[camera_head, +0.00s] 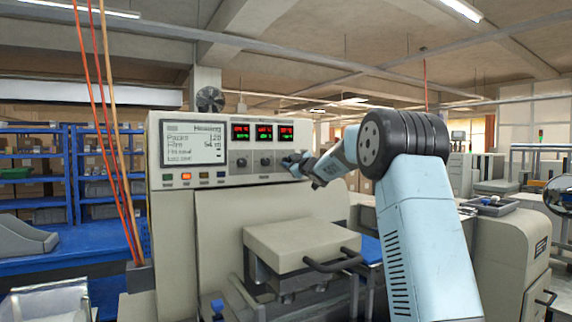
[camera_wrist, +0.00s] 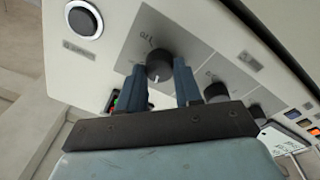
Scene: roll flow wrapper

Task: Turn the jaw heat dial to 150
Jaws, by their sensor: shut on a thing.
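The wrapper's control panel (camera_head: 222,155) carries a row of small black dials under three lit displays. In the wrist view, one black dial (camera_wrist: 159,63) with a white pointer mark sits between the two blue fingers of my gripper (camera_wrist: 157,85). The fingers are closed on its sides. The mark points towards the bottom of that picture; the scale figures are too small to read surely. In the head view, my gripper (camera_head: 291,162) is at the right-hand end of the dial row and hides this dial. The dial's label is not readable.
The middle dial (camera_head: 265,161) and left dial (camera_head: 241,162) stand close by on the same panel. In the wrist view, a round black button (camera_wrist: 84,20) is at top left. A beige block with a handle (camera_head: 302,243) juts out below the panel.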

